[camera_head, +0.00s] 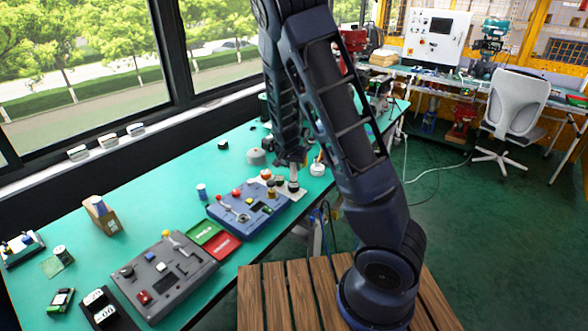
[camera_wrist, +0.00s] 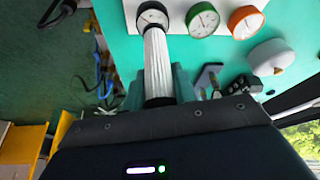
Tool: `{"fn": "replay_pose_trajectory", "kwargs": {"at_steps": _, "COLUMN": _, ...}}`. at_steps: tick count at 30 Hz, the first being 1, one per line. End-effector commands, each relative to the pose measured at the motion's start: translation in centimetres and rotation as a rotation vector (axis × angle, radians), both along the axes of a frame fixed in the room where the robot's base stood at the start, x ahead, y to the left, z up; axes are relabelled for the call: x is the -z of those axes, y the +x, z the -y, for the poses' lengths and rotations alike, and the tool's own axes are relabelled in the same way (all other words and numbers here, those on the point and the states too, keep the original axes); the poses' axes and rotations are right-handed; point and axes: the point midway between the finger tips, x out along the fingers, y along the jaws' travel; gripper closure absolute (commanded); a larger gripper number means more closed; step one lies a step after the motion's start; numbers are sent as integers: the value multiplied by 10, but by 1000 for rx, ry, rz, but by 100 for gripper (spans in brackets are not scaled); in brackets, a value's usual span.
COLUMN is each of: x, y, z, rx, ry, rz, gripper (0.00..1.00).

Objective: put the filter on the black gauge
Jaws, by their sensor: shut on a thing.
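The filter (camera_wrist: 157,66) is a white ribbed cylinder, seen in the wrist view. My gripper (camera_wrist: 160,84) is shut on it, with a finger on each side. The black gauge (camera_wrist: 152,17) has a white dial and dark rim and lies just beyond the filter's far end. The filter's end overlaps the gauge's near rim in the picture; I cannot tell whether they touch. In the head view my gripper (camera_head: 290,163) points down over the gauges at the bench's right part.
A green-rimmed gauge (camera_wrist: 202,20) and an orange-rimmed gauge (camera_wrist: 245,21) sit right of the black one. A grey dome (camera_wrist: 271,56) stands farther right. The blue control box (camera_head: 249,208) is close by on the teal bench (camera_head: 160,195). The bench edge is near.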

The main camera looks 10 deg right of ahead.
Motion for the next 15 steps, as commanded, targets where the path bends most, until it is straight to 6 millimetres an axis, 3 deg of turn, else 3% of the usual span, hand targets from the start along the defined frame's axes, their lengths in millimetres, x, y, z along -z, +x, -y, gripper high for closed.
{"fn": "replay_pose_trajectory", "kwargs": {"at_steps": 4, "x": 15, "y": 0, "z": 0, "rx": 1, "ry": 0, "rz": -1, "gripper": 95}}
{"fn": "replay_pose_trajectory", "kwargs": {"at_steps": 15, "x": 18, "y": 0, "z": 0, "rx": 0, "ry": 0, "rz": -1, "gripper": 95}}
